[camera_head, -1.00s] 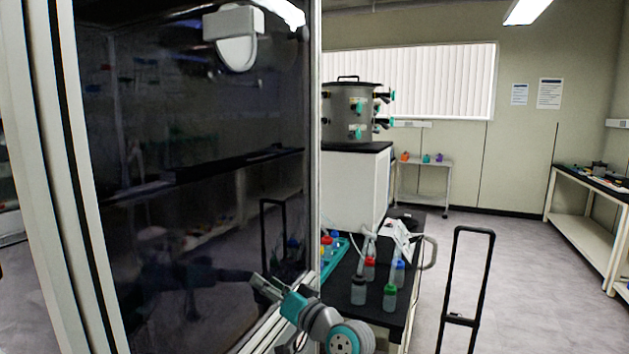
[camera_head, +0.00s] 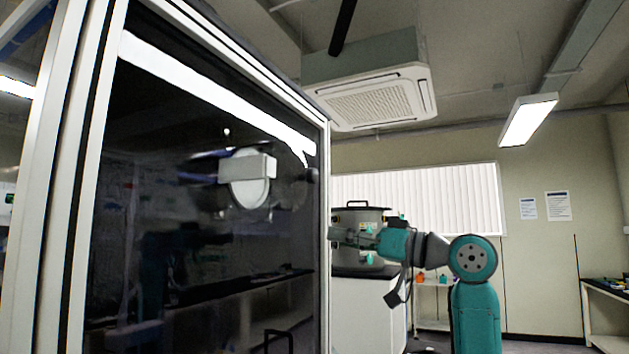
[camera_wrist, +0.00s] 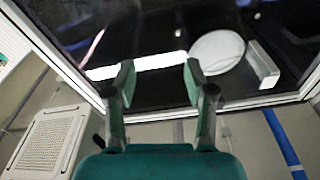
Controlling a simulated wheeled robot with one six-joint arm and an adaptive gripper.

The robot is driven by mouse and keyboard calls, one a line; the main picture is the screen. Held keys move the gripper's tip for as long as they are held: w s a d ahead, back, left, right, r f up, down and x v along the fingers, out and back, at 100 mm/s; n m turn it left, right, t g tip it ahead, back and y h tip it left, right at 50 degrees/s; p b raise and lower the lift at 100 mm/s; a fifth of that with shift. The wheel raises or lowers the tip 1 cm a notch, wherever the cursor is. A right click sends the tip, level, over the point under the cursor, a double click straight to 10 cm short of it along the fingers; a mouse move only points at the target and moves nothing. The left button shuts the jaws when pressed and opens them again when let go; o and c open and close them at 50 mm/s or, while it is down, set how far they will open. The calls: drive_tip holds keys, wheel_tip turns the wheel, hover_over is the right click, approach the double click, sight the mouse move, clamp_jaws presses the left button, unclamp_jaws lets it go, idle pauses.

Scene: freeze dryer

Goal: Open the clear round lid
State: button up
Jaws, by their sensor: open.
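The freeze dryer's round lid (camera_head: 372,209) tops the grey metal drum (camera_head: 384,215), with a black handle (camera_head: 357,203) above it. It is seen nearly edge-on, so I cannot tell how clear it is, and it looks closed. My gripper (camera_head: 336,235) is raised beside the dark glass cabinet and overlaps the drum's lower left in the picture. I see no contact with the lid. In the wrist view my gripper (camera_wrist: 160,77) is open and empty, its fingers wide apart before the dark glass. The lid is not seen there.
A tall white-framed cabinet with dark glass (camera_head: 150,270) fills the left, close to my gripper. A white round fitting (camera_head: 248,180) shows at its glass. A ceiling air unit (camera_head: 375,95) hangs above. A small trolley (camera_head: 432,300) stands beyond my arm.

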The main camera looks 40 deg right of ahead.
sight(316, 174)
drive_tip(key=s+a+r+n+g, duration=0.2)
drive_tip(key=s+a+r+n, duration=0.15)
drive_tip(key=s+r, duration=0.7)
drive_tip(key=shift+m, duration=0.25)
drive_tip(key=x, duration=0.4)
drive_tip(key=r+x, duration=0.1)
drive_tip(key=x, duration=0.7)
drive_tip(key=shift+w+r, duration=0.2)
drive_tip(key=shift+w, duration=0.1)
clamp_jaws()
